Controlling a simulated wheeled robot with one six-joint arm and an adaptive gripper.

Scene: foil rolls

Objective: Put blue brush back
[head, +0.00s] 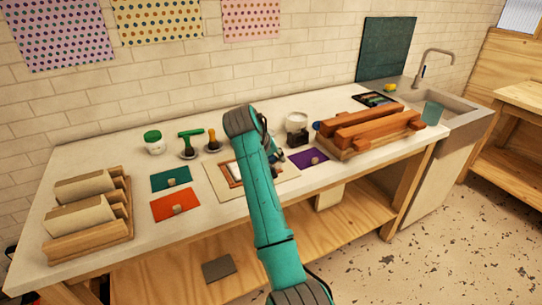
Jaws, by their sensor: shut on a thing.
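My gripper (277,156) is over the middle of the worktable, close to the framed board, and mostly hidden behind my teal arm. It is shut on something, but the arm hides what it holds. I cannot make out a whole blue brush. A small blue rounded thing (317,127) shows at the left end of the wooden rack, beside a dark jar (297,136); I cannot tell whether it is part of the brush. A green-handled tool (191,137) and a brown-handled tool (212,138) stand upright on small dark dishes at the back.
The worktable (92,155) also bears a white jar with a green lid (154,143), teal (170,179), orange (175,205) and purple (307,158) sheets, and a framed board (222,188). Wooden racks stand left (90,238) and right (345,152). A sink (446,106) is far right.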

